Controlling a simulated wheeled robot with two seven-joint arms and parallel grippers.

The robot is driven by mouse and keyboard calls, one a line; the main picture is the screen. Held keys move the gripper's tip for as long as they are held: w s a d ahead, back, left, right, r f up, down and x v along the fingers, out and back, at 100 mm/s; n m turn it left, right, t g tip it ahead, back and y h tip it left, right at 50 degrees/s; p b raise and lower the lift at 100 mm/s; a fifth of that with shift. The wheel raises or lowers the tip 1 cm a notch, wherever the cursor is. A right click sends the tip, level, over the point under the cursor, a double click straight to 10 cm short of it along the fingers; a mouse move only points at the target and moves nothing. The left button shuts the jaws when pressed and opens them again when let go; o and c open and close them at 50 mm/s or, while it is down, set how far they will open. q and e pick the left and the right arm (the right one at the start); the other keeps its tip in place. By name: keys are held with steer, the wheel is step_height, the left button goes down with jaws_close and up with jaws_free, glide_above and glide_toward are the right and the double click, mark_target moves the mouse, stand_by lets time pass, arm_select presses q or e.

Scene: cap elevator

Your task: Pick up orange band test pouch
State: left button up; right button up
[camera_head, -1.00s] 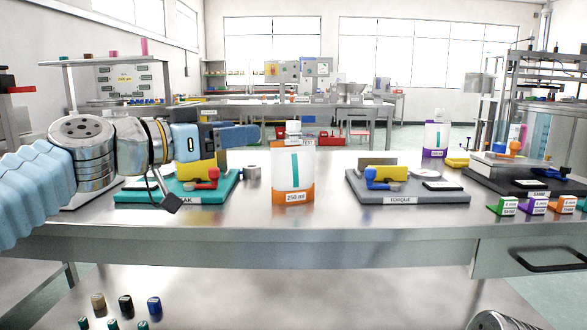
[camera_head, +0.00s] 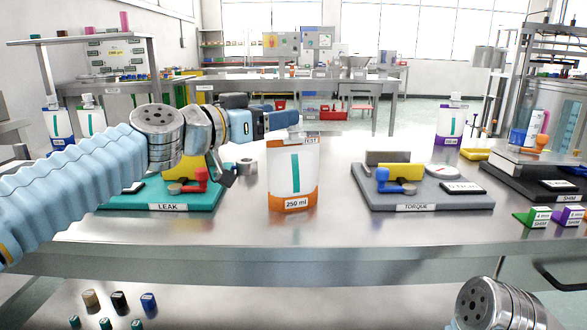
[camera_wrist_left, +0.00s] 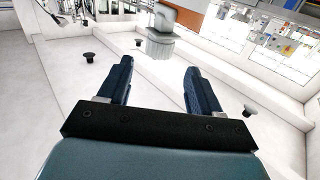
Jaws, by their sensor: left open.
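The orange band test pouch (camera_head: 292,172) stands upright on the steel bench in the middle of the head view. It is white with a teal stripe, an orange band at the bottom reading "250 ml" and a cap area at the top. My left gripper (camera_head: 290,118) is raised near the pouch's top, overlapping its upper left in the head view; I cannot tell if they touch. In the left wrist view its two blue fingers (camera_wrist_left: 158,85) are apart with nothing between them. My right gripper is out of view.
The teal LEAK fixture (camera_head: 150,200) is left of the pouch, and the grey TORQUE fixture (camera_head: 425,198) is right. A purple-band pouch (camera_head: 451,125) stands farther back right. Small coloured blocks (camera_head: 540,217) sit at the right. Bare bench lies in front of the pouch.

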arm_select(q)
steer(key=x, duration=0.1)
steer(key=p+x, duration=0.1)
steer(key=x, duration=0.1)
steer(key=p+x, duration=0.1)
steer(key=shift+w+d+f, duration=0.15)
steer(key=shift+d+f, duration=0.1)
steer(key=shift+d, duration=0.15)
steer(key=shift+w+d+f, duration=0.15)
steer(key=shift+w, duration=0.05)
steer(key=shift+c, duration=0.4)
jaws_close()
